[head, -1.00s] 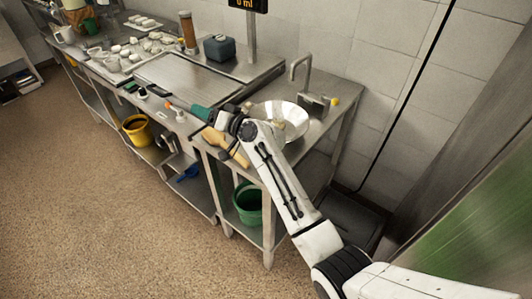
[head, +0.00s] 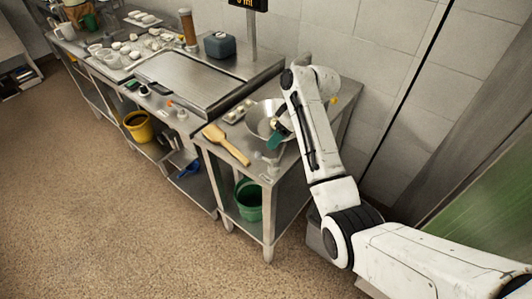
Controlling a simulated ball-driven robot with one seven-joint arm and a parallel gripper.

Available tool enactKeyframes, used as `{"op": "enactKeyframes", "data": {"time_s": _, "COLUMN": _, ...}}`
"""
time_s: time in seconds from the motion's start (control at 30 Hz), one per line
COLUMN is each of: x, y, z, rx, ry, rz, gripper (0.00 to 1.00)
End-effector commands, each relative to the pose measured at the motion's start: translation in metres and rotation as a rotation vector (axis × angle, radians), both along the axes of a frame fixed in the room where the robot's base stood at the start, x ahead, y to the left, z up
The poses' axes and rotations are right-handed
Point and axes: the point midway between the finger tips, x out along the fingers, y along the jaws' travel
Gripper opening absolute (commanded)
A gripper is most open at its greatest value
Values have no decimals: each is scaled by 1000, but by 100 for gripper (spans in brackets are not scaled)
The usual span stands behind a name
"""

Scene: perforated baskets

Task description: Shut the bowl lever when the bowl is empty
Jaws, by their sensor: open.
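The shiny metal bowl (head: 257,117) sits on the right-hand steel table. My arm and gripper cover its right part, and its contents cannot be made out. My gripper (head: 271,154), with a teal part, is open and points down at the front of the bowl. I cannot tell whether it touches the bowl or table.
A wooden paddle (head: 226,145) lies left of the gripper, near the table's front edge. A small egg tray (head: 239,111) is beside the bowl. A green bucket (head: 248,201) stands on the shelf below. A display (head: 246,4) hangs above. Floor in front is clear.

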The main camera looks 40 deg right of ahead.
Motion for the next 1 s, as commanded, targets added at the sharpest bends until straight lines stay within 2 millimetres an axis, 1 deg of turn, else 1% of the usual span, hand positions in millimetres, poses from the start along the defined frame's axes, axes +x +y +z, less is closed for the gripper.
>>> {"op": "enactKeyframes", "data": {"time_s": 0.3, "x": 16, "y": 19, "z": -52, "rx": 1, "ry": 2, "rz": 1, "gripper": 56}}
{"op": "enactKeyframes", "data": {"time_s": 0.5, "x": 23, "y": 27, "z": -75, "rx": 0, "ry": 0, "rz": 0, "gripper": 56}}
{"op": "enactKeyframes", "data": {"time_s": 0.7, "x": 26, "y": 30, "z": -84, "rx": 1, "ry": -2, "rz": 0, "gripper": 56}}
{"op": "enactKeyframes", "data": {"time_s": 0.93, "x": 26, "y": 30, "z": -84, "rx": 1, "ry": -2, "rz": 0, "gripper": 56}}
{"op": "enactKeyframes", "data": {"time_s": 1.0, "x": 26, "y": 30, "z": -84, "rx": 1, "ry": -2, "rz": 0, "gripper": 50}}
